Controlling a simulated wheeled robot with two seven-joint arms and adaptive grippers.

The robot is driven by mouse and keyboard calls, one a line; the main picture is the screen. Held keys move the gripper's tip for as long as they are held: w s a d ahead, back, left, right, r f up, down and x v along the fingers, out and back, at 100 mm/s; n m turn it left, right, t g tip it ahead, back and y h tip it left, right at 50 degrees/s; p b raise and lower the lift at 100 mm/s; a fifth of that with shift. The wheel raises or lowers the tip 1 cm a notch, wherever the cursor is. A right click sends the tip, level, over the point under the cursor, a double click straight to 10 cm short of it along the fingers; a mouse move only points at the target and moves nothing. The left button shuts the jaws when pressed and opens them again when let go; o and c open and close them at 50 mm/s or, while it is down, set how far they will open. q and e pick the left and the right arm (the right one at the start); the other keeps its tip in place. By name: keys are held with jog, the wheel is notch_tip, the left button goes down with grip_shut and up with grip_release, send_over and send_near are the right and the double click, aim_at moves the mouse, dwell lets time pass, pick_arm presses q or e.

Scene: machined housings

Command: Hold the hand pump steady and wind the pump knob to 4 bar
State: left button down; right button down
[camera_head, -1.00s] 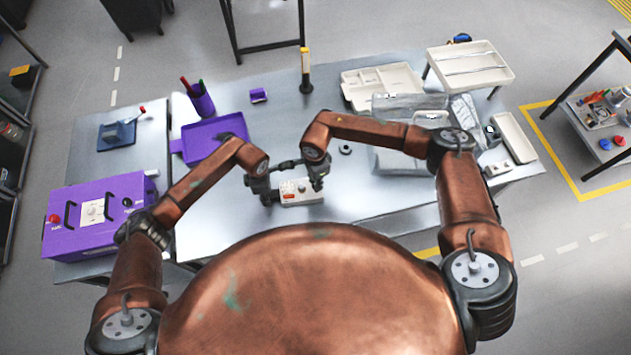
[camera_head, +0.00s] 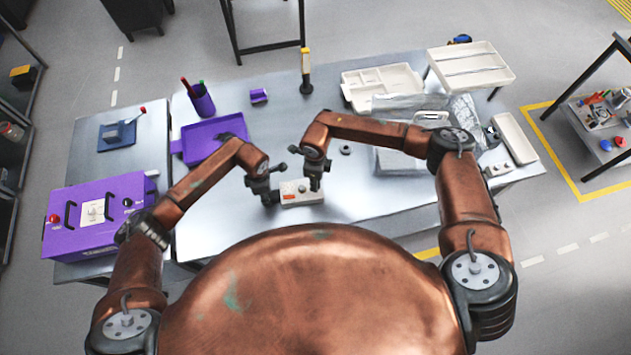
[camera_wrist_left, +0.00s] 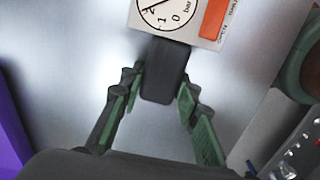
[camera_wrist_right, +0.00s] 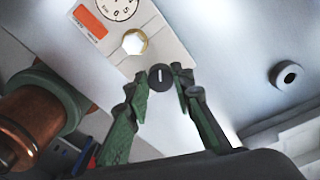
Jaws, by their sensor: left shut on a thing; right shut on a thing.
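The hand pump is a pale box (camera_head: 300,194) with a round gauge and an orange label, lying on the table in front of me. My left gripper (camera_head: 270,198) is at its left end. In the left wrist view, the left gripper (camera_wrist_left: 162,88) is shut on the pump's dark grip (camera_wrist_left: 165,72). The gauge (camera_wrist_left: 168,12) is cut off at the top; its needle seems near 2, but I cannot read it surely. My right gripper (camera_head: 315,186) is over the pump's right end. In the right wrist view, the right gripper (camera_wrist_right: 162,82) is shut on the dark slotted pump knob (camera_wrist_right: 159,76).
A brass hex fitting (camera_wrist_right: 134,42) sits beside the knob on the pump. A dark ring (camera_head: 346,150) lies right of the pump. A purple tray (camera_head: 205,145) is behind left, a purple case (camera_head: 95,213) far left, and pale trays (camera_head: 380,85) behind right. The table front is clear.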

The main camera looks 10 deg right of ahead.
dwell(0.5)
jog(key=c, duration=1.9)
grip_release()
jog(key=shift+c, duration=0.2)
notch_tip(320, 180, up, 12)
